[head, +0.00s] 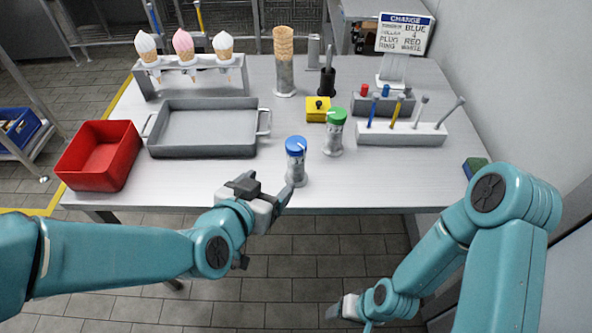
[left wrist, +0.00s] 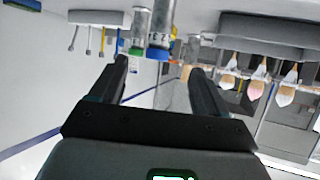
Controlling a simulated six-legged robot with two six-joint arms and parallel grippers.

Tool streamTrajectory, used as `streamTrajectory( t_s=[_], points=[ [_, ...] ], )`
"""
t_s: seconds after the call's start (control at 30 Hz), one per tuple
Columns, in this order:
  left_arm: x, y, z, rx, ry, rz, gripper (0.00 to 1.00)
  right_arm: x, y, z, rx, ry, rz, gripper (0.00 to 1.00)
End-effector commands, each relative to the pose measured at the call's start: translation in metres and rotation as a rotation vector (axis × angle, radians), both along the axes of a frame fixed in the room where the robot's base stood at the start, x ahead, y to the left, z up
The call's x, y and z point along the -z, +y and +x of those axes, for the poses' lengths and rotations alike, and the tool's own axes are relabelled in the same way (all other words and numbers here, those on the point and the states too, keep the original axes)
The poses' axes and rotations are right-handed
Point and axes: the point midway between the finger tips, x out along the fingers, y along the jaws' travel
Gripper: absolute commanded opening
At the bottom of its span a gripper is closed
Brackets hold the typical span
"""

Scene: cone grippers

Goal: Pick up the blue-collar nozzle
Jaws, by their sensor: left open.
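A grey block (head: 383,107) at the back right of the table holds small pieces with coloured tops. One has a blue top (head: 386,91), which looks like the blue-collar nozzle; its lower part is hidden in the block. A red-topped piece (head: 364,90) stands left of it. My left gripper (head: 264,190) is open and empty at the table's front edge, well short of the block. Its two fingers show apart in the left wrist view (left wrist: 160,75). My right gripper (head: 345,308) hangs low in front of the table; its jaws are unclear.
A blue-lidded jar (head: 296,160) stands just beyond my left gripper, with a green-lidded jar (head: 334,132) behind it. A white rack (head: 402,134) of upright tools stands in front of the block. A grey tray (head: 205,150) and red bin (head: 98,156) lie left.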

Motion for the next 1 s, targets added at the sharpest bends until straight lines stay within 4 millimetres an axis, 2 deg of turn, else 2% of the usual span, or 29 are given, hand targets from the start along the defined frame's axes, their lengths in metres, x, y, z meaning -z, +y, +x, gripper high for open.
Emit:
streamTrajectory(
  t_s=[0.07,0.17,0.4,0.5,0.77,1.0],
  points=[
    [-0.001,-0.003,0.006,0.005,-0.013,0.0,0.76,0.002,0.0,0.0,-0.001,0.0,0.0,0.63],
    [0.008,-0.008,0.021,0.008,-0.01,0.001,0.76,0.003,0.0,0.0,0.0,-0.001,0.0,0.63],
    [0.032,-0.026,0.069,0.011,-0.008,0.002,0.76,0.003,0.0,0.0,0.0,-0.001,0.0,0.63],
    [0.039,-0.032,0.083,0.011,-0.009,0.0,0.76,0.002,0.0,0.0,0.0,-0.001,0.0,0.63],
    [0.05,-0.04,0.1,0.008,-0.01,0.0,0.76,0.0,0.0,0.0,0.0,0.0,0.0,0.63],
    [0.068,-0.054,0.128,0.007,-0.01,-0.002,0.76,-0.004,0.0,0.0,0.0,-0.001,0.0,0.63]
  ],
)
